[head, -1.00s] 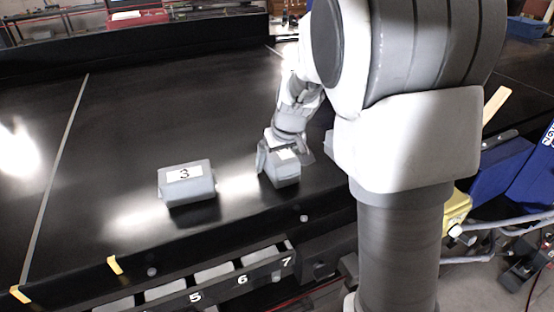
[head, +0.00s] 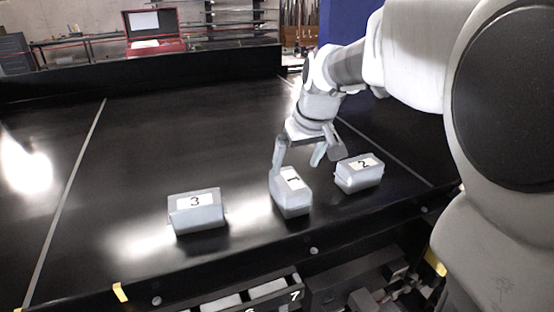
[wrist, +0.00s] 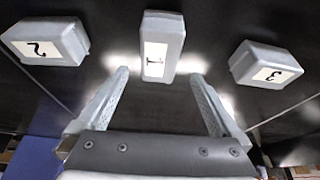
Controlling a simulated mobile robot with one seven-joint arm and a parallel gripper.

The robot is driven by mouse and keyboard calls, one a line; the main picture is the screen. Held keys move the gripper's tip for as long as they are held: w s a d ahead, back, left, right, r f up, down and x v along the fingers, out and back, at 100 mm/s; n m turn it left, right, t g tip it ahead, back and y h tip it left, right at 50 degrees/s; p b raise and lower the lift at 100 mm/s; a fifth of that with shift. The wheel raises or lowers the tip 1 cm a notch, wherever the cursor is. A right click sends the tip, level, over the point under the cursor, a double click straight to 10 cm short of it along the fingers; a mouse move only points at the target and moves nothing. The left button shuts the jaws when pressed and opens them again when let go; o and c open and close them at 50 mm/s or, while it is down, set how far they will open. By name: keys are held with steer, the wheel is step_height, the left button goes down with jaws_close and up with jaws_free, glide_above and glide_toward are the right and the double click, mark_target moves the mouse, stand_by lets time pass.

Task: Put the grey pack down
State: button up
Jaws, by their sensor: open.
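A grey pack labelled 1 (head: 291,194) rests on the black conveyor belt (head: 150,150), between two similar packs. My gripper (head: 298,163) is open and empty, just above and behind pack 1, its fingers apart. In the wrist view, pack 1 (wrist: 162,48) lies ahead of and between the open fingertips of my gripper (wrist: 158,78). The grey pack labelled 3 (head: 198,211) sits to its left on the belt, and the grey pack labelled 2 (head: 360,173) to its right. Both also show in the wrist view, pack 2 (wrist: 45,40) at left and pack 3 (wrist: 266,65) at right.
Numbered slots (head: 265,290) run below the belt's front edge. A dark wall (head: 130,75) bounds the belt's far side, with a red case (head: 155,35) beyond. The belt left of pack 3 is clear.

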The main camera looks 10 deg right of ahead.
steer(key=s+m+t, duration=0.1)
steer(key=s+m, duration=0.1)
steer(key=s, duration=2.1)
steer(key=shift+a+f+h, duration=0.2)
steer(key=shift+a+h, duration=0.15)
steer(key=shift+h, duration=0.05)
step_height(320, 180, down, 2)
steer(key=shift+f+b, duration=0.25)
steer(key=shift+b, duration=1)
steer(key=shift+d, duration=0.1)
